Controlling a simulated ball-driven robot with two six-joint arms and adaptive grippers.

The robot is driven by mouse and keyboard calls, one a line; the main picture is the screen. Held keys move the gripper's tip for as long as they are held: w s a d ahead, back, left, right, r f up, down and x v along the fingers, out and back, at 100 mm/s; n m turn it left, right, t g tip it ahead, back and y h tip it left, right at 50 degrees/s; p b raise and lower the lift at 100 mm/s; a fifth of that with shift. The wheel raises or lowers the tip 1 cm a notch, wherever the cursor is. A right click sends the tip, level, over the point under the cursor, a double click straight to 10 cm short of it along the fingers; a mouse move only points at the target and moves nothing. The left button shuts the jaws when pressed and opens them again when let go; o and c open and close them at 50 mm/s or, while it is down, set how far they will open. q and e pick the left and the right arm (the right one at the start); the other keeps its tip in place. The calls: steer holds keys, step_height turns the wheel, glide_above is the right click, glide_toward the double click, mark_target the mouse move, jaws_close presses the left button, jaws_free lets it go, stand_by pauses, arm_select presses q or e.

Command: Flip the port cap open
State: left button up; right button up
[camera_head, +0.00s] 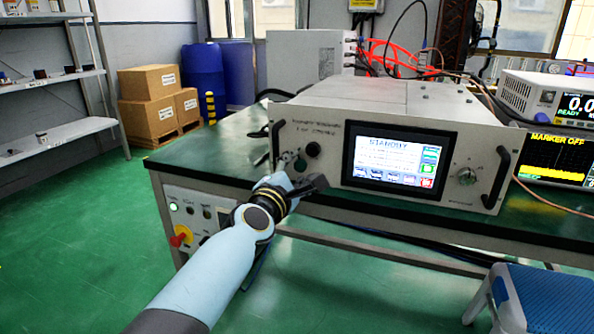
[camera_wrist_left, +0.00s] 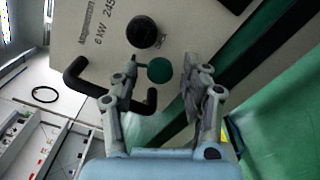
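The microwave generator (camera_head: 400,110) is a light grey box with a front panel on the green-topped table. A round green cap (camera_wrist_left: 160,70), which looks like the port cap, sits on its panel close to a black knob (camera_wrist_left: 144,32); the knob also shows in the head view (camera_head: 313,150). The cap appears closed, lying flat to the panel. My left gripper (camera_wrist_left: 160,63) is open in front of the panel, the cap showing between its fingers, nearer the left finger. Whether that finger touches it is unclear. In the head view my left gripper (camera_head: 296,174) partly covers this area. My right gripper is out of view.
A black handle (camera_wrist_left: 85,80) stands out from the panel beside the cap. The lit touchscreen (camera_head: 393,160) reads STANDBY. Instruments (camera_head: 545,100) stand at the right, a blue stool (camera_head: 540,300) at lower right.

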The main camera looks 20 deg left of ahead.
arm_select(q)
jaws_close()
steer(key=m, duration=0.3)
steer(key=shift+a+f, duration=0.1)
steer(key=shift+a, duration=0.3)
steer(key=shift+o, duration=0.7)
jaws_free()
steer(key=shift+s, duration=0.1)
steer(key=s, duration=1.1)
steer(key=shift+s+a, duration=0.2)
steer(key=shift+s, duration=0.2)
